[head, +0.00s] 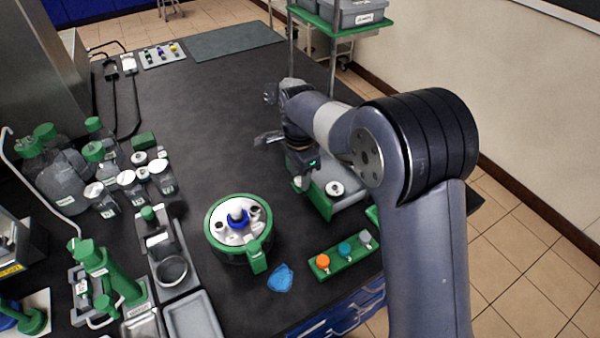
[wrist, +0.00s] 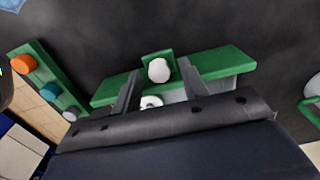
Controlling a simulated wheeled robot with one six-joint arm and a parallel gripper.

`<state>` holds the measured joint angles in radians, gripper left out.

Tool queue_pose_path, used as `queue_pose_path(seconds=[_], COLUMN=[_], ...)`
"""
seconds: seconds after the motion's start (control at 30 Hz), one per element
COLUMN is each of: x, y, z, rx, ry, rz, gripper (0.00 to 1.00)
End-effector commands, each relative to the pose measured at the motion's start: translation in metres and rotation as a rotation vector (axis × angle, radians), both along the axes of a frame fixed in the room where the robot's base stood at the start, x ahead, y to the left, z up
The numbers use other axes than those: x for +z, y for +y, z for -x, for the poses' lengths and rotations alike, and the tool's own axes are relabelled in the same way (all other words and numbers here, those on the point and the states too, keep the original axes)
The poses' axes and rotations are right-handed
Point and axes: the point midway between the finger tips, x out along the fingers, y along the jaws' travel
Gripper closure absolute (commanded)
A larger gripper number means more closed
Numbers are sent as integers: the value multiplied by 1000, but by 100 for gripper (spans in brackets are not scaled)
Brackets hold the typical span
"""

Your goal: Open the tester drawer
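The tester (head: 348,193) is a grey box with green edging and a white round part with a dark centre on top. It stands at the right side of the dark bench. In the wrist view its green edge (wrist: 222,66) runs across the middle. A small green plate with a white knob (wrist: 159,70) sticks out from that edge. My gripper (wrist: 160,70) is open, with one dark finger on each side of the knob and visible gaps. In the head view my gripper (head: 300,180) is low at the tester's left side. I cannot tell whether the drawer is shut.
A round green-rimmed device (head: 216,240) stands left of the tester. A green rack (head: 346,261) with orange, teal and grey caps is in front. A blue piece (head: 281,278) lies nearby. Bottles (head: 62,180) crowd the left. The bench's far middle is clear.

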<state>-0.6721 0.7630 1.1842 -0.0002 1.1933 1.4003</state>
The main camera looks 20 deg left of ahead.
Motion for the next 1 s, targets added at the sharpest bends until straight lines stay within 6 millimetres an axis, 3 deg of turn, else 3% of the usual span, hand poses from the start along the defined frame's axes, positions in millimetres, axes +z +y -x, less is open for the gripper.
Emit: queue_pose_path(seconds=[0.37, 0.8, 1.0], x=[7, 88, 106], y=[0, 0, 0], z=[0, 0, 0], rx=[0, 0, 0], ry=[-1, -3, -1], rz=[-1, -2, -1], gripper=[56, 56, 56])
